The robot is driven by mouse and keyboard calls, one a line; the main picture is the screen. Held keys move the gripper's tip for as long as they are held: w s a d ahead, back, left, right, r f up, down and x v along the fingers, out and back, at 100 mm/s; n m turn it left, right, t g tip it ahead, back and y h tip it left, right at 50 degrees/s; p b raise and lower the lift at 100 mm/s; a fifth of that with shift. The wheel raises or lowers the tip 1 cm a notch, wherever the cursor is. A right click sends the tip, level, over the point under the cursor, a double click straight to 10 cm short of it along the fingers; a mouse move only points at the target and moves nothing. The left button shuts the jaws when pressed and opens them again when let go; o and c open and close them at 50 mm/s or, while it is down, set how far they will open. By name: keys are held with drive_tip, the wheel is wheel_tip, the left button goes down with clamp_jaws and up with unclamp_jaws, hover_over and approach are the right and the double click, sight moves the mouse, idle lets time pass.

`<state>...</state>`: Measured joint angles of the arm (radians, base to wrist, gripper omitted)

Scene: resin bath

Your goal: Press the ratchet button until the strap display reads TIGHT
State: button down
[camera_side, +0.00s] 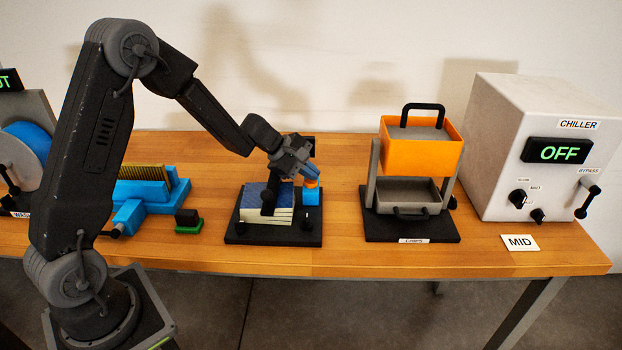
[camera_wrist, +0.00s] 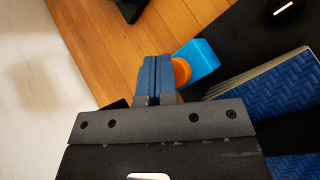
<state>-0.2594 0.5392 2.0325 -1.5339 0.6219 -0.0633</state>
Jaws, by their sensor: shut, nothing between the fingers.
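My gripper (camera_side: 313,173) has its blue fingers shut together and empty, angled down at the orange button (camera_side: 312,184) on a small blue block (camera_side: 311,197). In the wrist view the shut fingers (camera_wrist: 153,62) lie right beside the orange button (camera_wrist: 181,72) and the blue block (camera_wrist: 200,60). I cannot tell whether they touch the button. A stack of sheets with a blue textured top (camera_side: 252,196) lies on the black base (camera_side: 237,239), under a dark strap or clamp part (camera_side: 268,201). No strap reading is legible; a dark part behind my gripper is mostly hidden.
A blue fixture (camera_side: 135,200) and a small green-and-black block (camera_side: 188,222) are left. The front table strip is mostly clear.

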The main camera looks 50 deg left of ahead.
sight(310, 182)
idle(0.5)
drive_tip(key=shift+r, duration=0.9)
drive_tip(key=shift+r, duration=2.55)
drive_tip(key=s+d+r+m+g, duration=0.1)
drive_tip(key=s+d+r+m, duration=0.5)
drive_tip(key=s+r, duration=0.15)
drive_tip(key=s+d+r+m+y, duration=0.1)
drive_tip(key=s+m+y, duration=0.4)
drive_tip(key=s+m, duration=0.8)
drive_tip(key=s, duration=1)
drive_tip(key=shift+d+r+g+y, duration=0.3)
drive_tip(key=shift+d+y, duration=0.05)
drive_tip(key=shift+y, duration=0.05)
